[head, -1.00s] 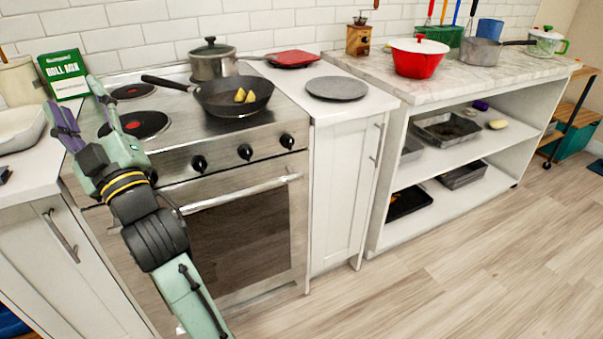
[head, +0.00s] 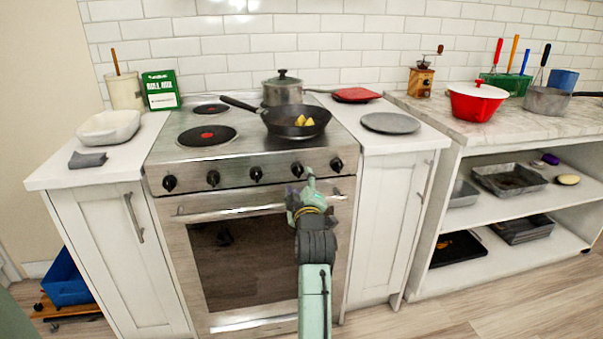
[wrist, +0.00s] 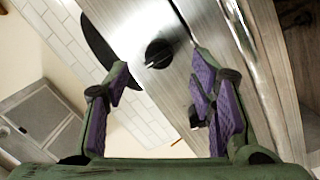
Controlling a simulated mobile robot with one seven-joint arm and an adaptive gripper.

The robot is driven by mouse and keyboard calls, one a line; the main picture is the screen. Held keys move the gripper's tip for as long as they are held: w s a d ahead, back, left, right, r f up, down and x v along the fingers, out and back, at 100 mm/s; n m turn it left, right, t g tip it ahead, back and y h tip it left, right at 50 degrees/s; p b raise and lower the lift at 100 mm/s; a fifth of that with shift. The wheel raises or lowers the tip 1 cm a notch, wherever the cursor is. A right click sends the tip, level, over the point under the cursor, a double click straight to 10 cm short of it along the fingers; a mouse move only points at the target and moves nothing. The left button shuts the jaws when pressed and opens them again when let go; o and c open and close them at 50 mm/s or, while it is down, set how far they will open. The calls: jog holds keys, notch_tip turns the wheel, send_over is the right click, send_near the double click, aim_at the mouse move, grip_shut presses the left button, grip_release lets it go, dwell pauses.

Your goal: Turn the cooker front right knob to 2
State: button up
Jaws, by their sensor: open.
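The cooker (head: 240,152) has a row of several black knobs along its front panel. The far right knob (head: 336,165) is uncovered, just right of my gripper (head: 302,184). The knob second from the right (head: 297,169) is right by my fingertips and partly overlapped by them. In the wrist view my gripper (wrist: 160,72) is open and empty, with purple finger pads apart. A black knob (wrist: 158,53) shows in the gap between and beyond the fingertips. I cannot tell contact, nor read any knob markings.
A frying pan (head: 296,122) with yellow pieces and a lidded pot (head: 283,92) stand on the cooktop. The oven handle (head: 240,211) runs just below the knobs. A grey round plate (head: 390,123) lies on the right counter. The floor before the shelves is clear.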

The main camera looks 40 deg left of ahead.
aim_at(299, 174)
jog(key=x, duration=0.5)
jog(key=shift+w+a+p, duration=0.1)
jog(key=shift+a+p, duration=0.05)
jog(key=shift+p, duration=0.25)
jog(key=shift+c, duration=0.5)
jog(key=c, duration=1.1)
